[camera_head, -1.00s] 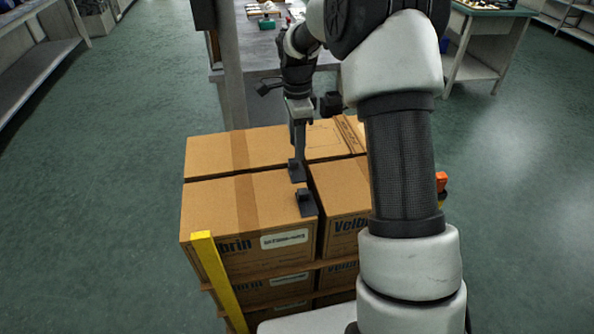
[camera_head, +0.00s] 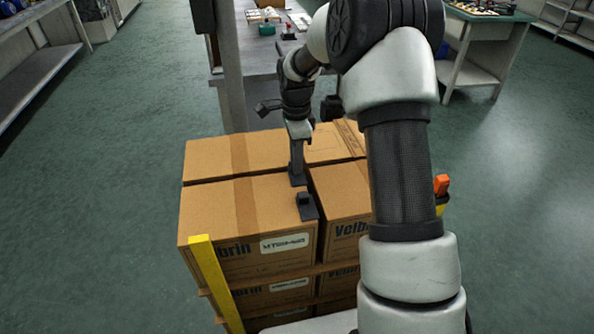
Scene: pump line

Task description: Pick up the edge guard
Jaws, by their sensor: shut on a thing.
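My gripper (camera_head: 297,172) points straight down over the stacked cartons. It is shut on a small dark edge guard (camera_head: 298,181) at the inner top edge of the front left carton (camera_head: 215,214). The fingers hide most of this piece, and I cannot tell whether it still touches the carton. A second dark edge guard (camera_head: 307,207) sits nearer to me on the same edge, apart from the gripper.
More cartons stand behind and to the right (camera_head: 345,200), close together. A yellow post (camera_head: 217,287) rises at the front left corner. A grey post (camera_head: 230,70) and a workbench (camera_head: 262,62) stand behind. The floor at left is clear.

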